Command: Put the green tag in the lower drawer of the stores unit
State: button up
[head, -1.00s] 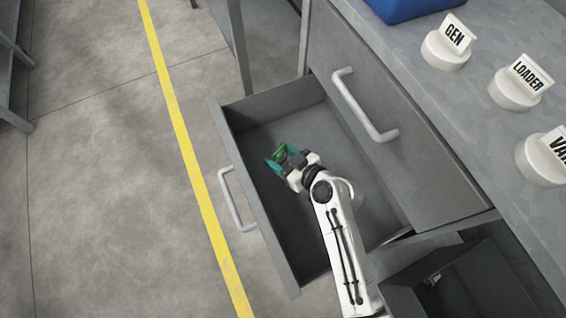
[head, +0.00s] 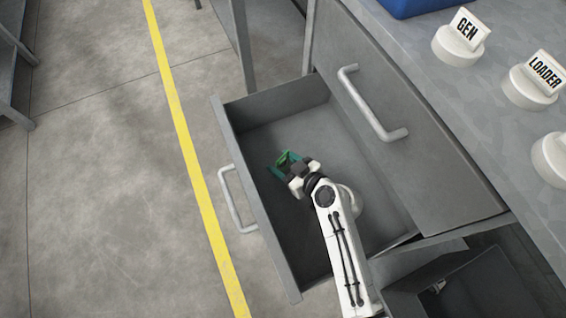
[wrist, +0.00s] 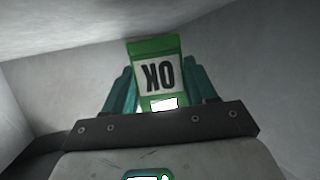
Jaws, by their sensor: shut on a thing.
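The green tag (wrist: 156,48) shows between my gripper's fingers in the wrist view, with a white label reading "OK" upside down. A bit of the green tag (head: 285,157) also shows in the head view. My gripper (head: 281,165) has teal fingers and is shut on the tag; it also shows in the wrist view (wrist: 160,92). The gripper is inside the pulled-out lower drawer (head: 262,205) of the stores unit, over its floor. I cannot tell whether the tag touches the drawer floor.
The upper drawer (head: 415,165) is shut, with a bar handle (head: 365,110). On the bench top are white holders marked GEN (head: 460,45) and LOADER (head: 528,88), and a blue bin (head: 410,6). A dark open box (head: 450,290) is at lower right. A yellow line (head: 185,135) crosses the floor.

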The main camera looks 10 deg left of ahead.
jog(key=shift+s+f, duration=0.15)
jog(key=shift+f, duration=0.2)
jog(key=o, duration=1)
jog(key=shift+s+f+b, duration=0.1)
jog(key=shift+f+b, duration=0.15)
jog(key=shift+b, duration=0.05)
jog(key=shift+r, duration=0.1)
jog(key=shift+r+p, duration=0.55)
jog(key=shift+p, duration=0.4)
jog(key=v, duration=0.5)
jog(key=p+v, duration=0.1)
jog(key=v, duration=0.1)
jog(key=shift+d+r, duration=0.2)
jog(key=shift+r, duration=0.15)
